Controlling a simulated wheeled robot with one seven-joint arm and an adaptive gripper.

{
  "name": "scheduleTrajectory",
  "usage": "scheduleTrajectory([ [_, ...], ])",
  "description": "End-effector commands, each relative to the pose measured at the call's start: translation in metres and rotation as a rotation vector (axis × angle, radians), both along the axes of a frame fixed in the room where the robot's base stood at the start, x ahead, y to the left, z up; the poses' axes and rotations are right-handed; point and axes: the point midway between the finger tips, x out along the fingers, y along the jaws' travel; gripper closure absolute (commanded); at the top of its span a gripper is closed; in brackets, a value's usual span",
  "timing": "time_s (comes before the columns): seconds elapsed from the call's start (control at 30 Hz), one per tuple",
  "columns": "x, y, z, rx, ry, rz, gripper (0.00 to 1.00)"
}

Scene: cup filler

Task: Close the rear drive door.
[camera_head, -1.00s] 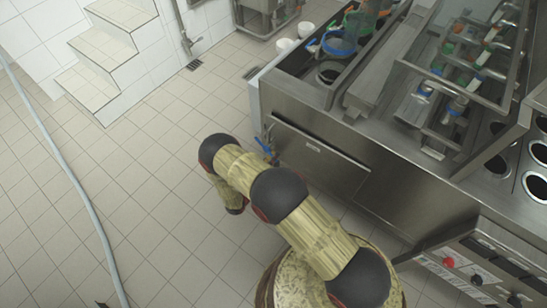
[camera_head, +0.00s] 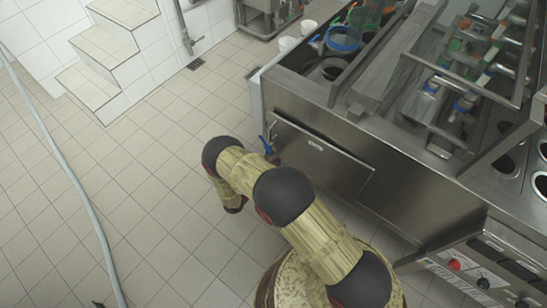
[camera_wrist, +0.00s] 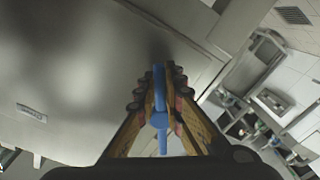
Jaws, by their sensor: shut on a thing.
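The rear drive door (camera_head: 325,165) is a flat steel panel with a small label on the side of the steel machine. In the wrist view the door (camera_wrist: 75,75) fills the upper left, with its label low at the left. I cannot tell whether it lies fully flush with its frame. A blue handle (camera_head: 267,146) shows beside the door's left edge, just past my arm. In the wrist view my gripper (camera_wrist: 161,75) is shut on the blue handle (camera_wrist: 159,119), close to the door's edge.
The steel machine (camera_head: 420,195) fills the right side, with a control panel (camera_head: 480,265) low at the right. A grey hose (camera_head: 70,175) lies along the tiled floor at the left. Tiled steps (camera_head: 105,55) stand at the back left. The floor between is clear.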

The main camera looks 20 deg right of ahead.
Motion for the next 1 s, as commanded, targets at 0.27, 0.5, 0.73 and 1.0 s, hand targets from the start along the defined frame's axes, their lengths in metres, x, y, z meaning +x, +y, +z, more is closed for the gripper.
scheduleTrajectory([
  [0.27, 0.0015, -0.001, -0.0009, 0.0, 0.002, -0.003, 1.0],
  [0.5, 0.0077, -0.0083, -0.0009, -0.001, 0.003, -0.028, 1.0],
  [0.73, 0.0077, -0.0081, -0.0002, -0.001, 0.004, -0.028, 0.87],
  [1.0, 0.0075, -0.0082, 0.0, -0.002, 0.003, -0.027, 0.72],
])
